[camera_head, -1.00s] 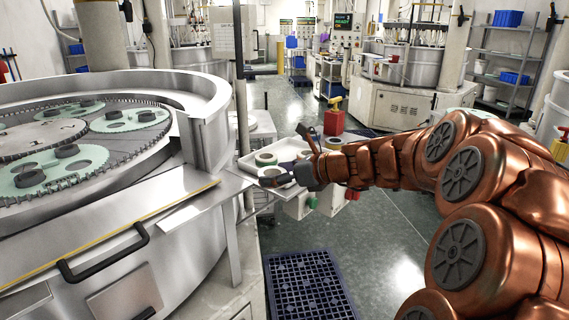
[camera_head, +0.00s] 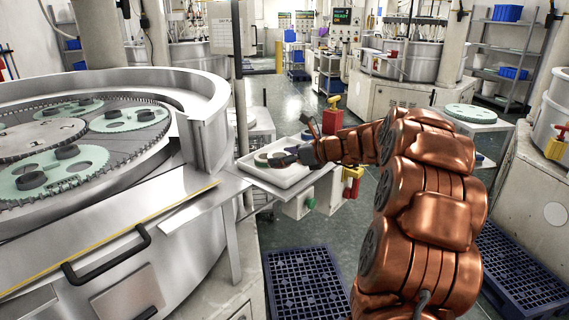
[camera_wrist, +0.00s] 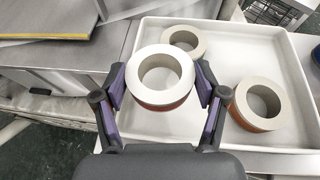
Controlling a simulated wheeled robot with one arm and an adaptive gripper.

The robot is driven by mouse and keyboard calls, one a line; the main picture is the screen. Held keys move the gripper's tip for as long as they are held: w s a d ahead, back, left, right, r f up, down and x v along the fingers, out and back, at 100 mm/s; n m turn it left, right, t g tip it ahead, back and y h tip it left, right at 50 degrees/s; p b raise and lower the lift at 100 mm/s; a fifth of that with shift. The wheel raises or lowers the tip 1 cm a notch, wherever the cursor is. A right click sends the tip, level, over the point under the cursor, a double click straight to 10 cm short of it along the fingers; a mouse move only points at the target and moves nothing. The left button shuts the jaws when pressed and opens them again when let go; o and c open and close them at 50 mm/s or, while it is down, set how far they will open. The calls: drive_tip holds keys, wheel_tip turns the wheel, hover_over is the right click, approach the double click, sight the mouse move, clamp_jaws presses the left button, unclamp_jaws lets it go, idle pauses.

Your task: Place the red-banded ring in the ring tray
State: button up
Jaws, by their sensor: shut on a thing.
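The red-banded ring (camera_wrist: 178,104) is pale with a red band round its side. My gripper (camera_wrist: 161,84) is shut on it, with purple-padded fingers on its left and right sides. The ring tray (camera_wrist: 229,142) is white and shallow. In the wrist view the held ring shows over the tray's left part; its height above the floor is hard to tell. A smaller pale ring (camera_wrist: 197,46) lies at the back of the tray, and an orange-banded ring (camera_wrist: 275,120) lies at its right. In the head view my gripper (camera_head: 290,158) is over the tray (camera_head: 294,181).
The large lapping machine (camera_head: 120,240) fills the left, with a metal ledge (camera_head: 195,210) reaching towards the tray. A yellow-edged plate (camera_wrist: 45,24) lies left of the tray in the wrist view.

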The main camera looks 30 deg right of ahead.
sight(285, 173)
drive_tip(key=shift+w+d, duration=0.55)
drive_tip(key=shift+w, duration=0.1)
drive_tip(key=shift+f+p, duration=0.35)
drive_tip(key=shift+f, duration=1.45)
drive_tip(key=shift+f, duration=0.1)
drive_tip(key=o, duration=1.5)
drive_tip(key=b+v, duration=0.1)
drive_tip(key=v, duration=1.1)
drive_tip(key=shift+d, duration=0.1)
